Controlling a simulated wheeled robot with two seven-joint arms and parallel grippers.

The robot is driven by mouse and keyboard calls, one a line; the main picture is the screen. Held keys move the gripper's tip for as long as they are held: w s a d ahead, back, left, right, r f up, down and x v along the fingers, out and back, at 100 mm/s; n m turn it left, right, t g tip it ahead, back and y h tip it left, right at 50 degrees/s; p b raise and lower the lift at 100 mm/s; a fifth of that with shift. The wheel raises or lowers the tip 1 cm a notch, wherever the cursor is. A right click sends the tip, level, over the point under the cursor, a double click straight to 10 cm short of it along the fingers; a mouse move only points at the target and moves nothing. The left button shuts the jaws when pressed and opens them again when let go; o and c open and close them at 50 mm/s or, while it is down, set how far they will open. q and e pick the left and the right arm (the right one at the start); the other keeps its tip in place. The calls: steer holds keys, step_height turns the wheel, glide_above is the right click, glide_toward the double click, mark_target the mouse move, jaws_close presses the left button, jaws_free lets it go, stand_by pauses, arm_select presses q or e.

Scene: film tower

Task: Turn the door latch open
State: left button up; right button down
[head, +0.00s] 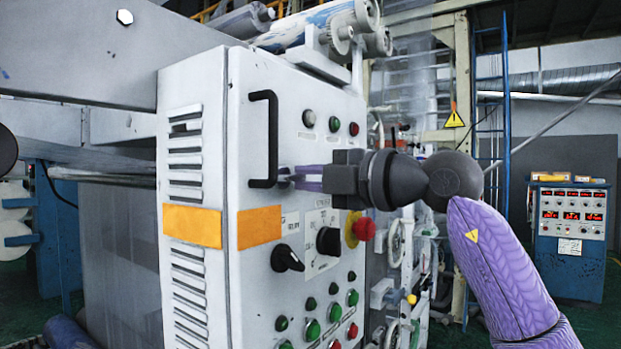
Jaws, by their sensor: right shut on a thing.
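A black bar handle (265,135) stands upright on the front face of the grey-white control cabinet (240,75). It is the only latch-like part I can make out there. My right gripper (287,177) comes in from the right, its purple fingers pointing left. It is shut on the handle at its lower end. The fingertips are small in the picture and the exact grip is hard to see. My left gripper is not in view.
Below the gripper are a black rotary knob (287,258), another black knob (328,240), a red stop button (364,229) and several green buttons. Rollers (320,22) sit above the cabinet. A blue control console (570,240) stands at the far right.

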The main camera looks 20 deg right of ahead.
steer(key=c, duration=0.7)
jaws_free()
steer(key=b+v, duration=0.4)
steer(key=v, duration=0.6)
